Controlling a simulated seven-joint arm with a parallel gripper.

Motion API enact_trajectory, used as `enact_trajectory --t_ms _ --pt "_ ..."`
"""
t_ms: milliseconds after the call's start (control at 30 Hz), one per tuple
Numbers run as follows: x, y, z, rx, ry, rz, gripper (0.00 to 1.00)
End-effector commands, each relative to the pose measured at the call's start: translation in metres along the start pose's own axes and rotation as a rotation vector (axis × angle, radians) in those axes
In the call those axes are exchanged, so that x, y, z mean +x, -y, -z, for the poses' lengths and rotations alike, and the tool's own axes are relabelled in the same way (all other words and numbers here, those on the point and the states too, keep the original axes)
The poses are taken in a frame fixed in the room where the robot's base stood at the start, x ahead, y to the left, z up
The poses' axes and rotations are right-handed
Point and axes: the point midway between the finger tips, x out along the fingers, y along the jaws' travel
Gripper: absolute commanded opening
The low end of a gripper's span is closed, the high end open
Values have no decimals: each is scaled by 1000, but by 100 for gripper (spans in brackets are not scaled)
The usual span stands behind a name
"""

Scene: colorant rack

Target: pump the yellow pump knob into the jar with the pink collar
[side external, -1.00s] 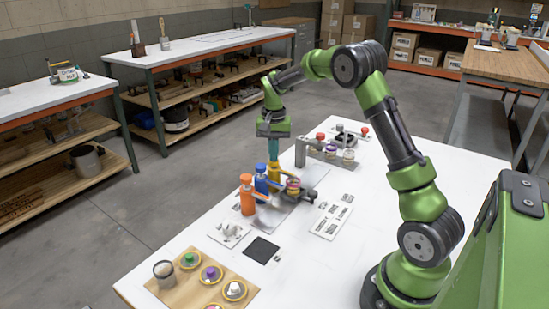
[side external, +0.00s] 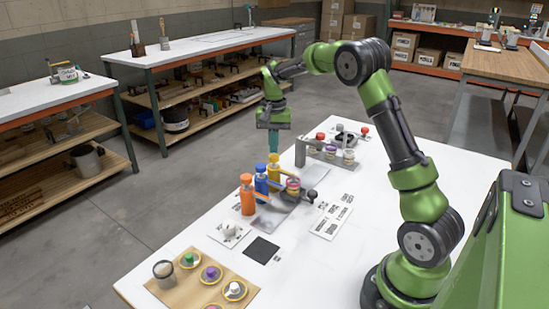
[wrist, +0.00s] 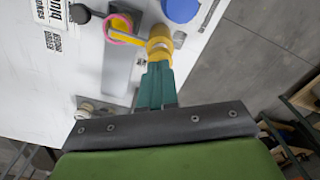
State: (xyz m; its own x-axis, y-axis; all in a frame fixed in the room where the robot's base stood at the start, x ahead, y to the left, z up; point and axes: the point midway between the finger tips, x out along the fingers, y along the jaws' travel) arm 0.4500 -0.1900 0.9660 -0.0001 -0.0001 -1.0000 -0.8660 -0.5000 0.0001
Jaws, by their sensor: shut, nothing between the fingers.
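The yellow pump (side external: 273,172) stands at the back of a row of pumps, its knob up. Its spout reaches right, over the jar with the pink collar (side external: 293,185), which sits on a dark holder. In the wrist view the yellow pump (wrist: 158,44) is just beyond my fingertips, and its spout ends over the pink collar (wrist: 121,37). My gripper (side external: 273,150) points down with its teal fingers shut and empty, directly above the yellow knob. The wrist view shows the closed fingertips (wrist: 158,66) at the knob. I cannot tell whether they touch it.
The blue pump (side external: 261,180) and orange pump (side external: 247,195) stand in front of the yellow one. A rack with several jars (side external: 330,150) is behind to the right. A wooden board (side external: 205,285) with jars lies at the front left. Printed cards (side external: 331,220) lie to the right.

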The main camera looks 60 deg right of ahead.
Motion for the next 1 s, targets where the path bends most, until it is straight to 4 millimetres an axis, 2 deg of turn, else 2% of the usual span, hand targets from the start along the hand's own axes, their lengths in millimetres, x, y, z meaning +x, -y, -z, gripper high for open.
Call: enact_trajectory --t_ms 367,1000 --pt "1 0 0 0 0 0 0" --pt "23 0 0 -1 1 -1 0"
